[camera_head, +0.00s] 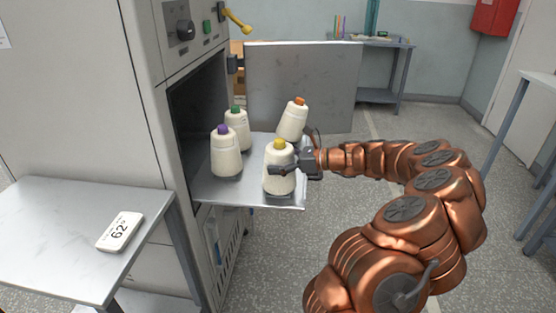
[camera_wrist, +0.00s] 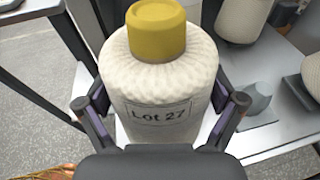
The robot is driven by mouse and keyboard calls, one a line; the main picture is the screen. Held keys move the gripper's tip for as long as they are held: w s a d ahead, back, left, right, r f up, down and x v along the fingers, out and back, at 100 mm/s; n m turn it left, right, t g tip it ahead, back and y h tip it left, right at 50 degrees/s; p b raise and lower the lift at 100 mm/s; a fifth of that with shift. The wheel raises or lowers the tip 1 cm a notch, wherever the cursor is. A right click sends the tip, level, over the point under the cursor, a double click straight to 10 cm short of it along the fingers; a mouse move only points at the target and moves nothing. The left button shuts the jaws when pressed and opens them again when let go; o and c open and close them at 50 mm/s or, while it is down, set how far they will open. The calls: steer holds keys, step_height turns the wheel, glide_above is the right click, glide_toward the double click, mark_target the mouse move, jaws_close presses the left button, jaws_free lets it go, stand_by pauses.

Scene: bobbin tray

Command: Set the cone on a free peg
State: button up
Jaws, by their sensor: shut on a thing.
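My gripper (camera_head: 284,170) is shut on the cone with the yellow top (camera_head: 280,163), its fingers on either side of the body. In the wrist view this cone (camera_wrist: 160,80) stands upright between the fingers (camera_wrist: 162,120), with a "Lot 27" label facing the camera. It is at the tray's near right corner; a dark grey base shows under it, and I cannot tell whether the two touch. A bare grey peg (camera_wrist: 254,98) shows right of the cone in the wrist view. The tray (camera_head: 225,192) sticks out of the cabinet.
Purple-topped (camera_head: 225,155) and green-topped (camera_head: 237,130) cones stand at the tray's left. An orange-topped cone (camera_head: 292,121) leans right at the back. The open cabinet door (camera_head: 300,85) is behind. A side table (camera_head: 65,225) holds a display reading 62° (camera_head: 120,232).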

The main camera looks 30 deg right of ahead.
steer(key=shift+f, duration=0.1)
steer(key=o, duration=1.1)
steer(key=shift+s, duration=0.1)
steer(key=v, duration=1.2)
